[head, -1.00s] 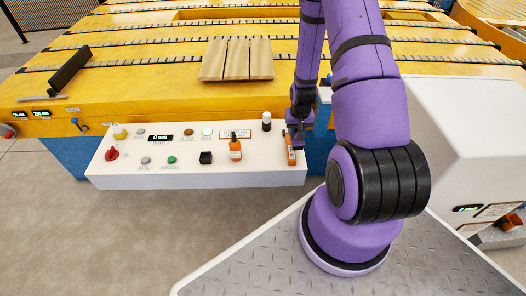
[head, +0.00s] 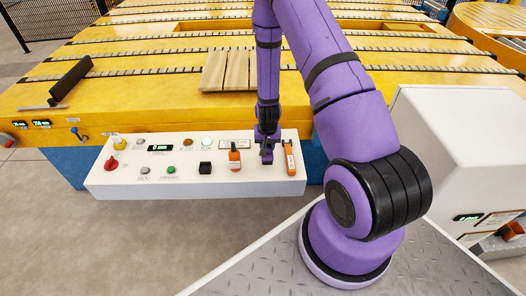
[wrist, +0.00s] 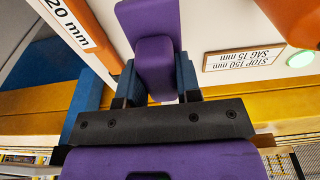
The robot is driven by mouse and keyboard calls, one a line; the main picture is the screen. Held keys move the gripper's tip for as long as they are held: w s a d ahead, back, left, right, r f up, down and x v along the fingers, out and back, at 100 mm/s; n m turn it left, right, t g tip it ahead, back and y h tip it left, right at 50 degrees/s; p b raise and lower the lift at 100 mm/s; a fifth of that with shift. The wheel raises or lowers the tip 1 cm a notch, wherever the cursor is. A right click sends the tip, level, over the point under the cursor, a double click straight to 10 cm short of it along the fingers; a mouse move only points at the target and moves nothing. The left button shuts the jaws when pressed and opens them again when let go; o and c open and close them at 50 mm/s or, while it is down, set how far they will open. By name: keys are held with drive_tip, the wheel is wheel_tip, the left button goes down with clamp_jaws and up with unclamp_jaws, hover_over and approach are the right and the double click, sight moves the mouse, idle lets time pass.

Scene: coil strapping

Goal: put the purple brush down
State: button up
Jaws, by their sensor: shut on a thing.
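I see only the brush's purple upper parts. Its lower end is hidden, and I cannot tell whether it touches the panel. In the head view the brush does not stand out from the gripper.
Wooden boards (head: 228,71) lie on the yellow conveyor table (head: 150,100) behind. The panel's front edge is bare. A white cabinet (head: 445,150) stands to the right.

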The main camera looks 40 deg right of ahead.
drive_tip(key=shift+w+a, duration=0.3)
drive_tip(key=shift+a, duration=0.05)
drive_tip(key=shift+w+a+f, duration=0.15)
drive_tip(key=shift+f, duration=0.75)
drive_tip(key=shift+w+a+f, duration=0.1)
drive_tip(key=shift+f, duration=0.8)
drive_tip(key=o, duration=1)
drive_tip(key=shift+f, duration=0.15)
drive_tip(key=shift+c, duration=0.2)
wheel_tip(320, 180, up, 12)
drive_tip(key=s, duration=0.1)
drive_tip(key=shift+a, duration=0.4)
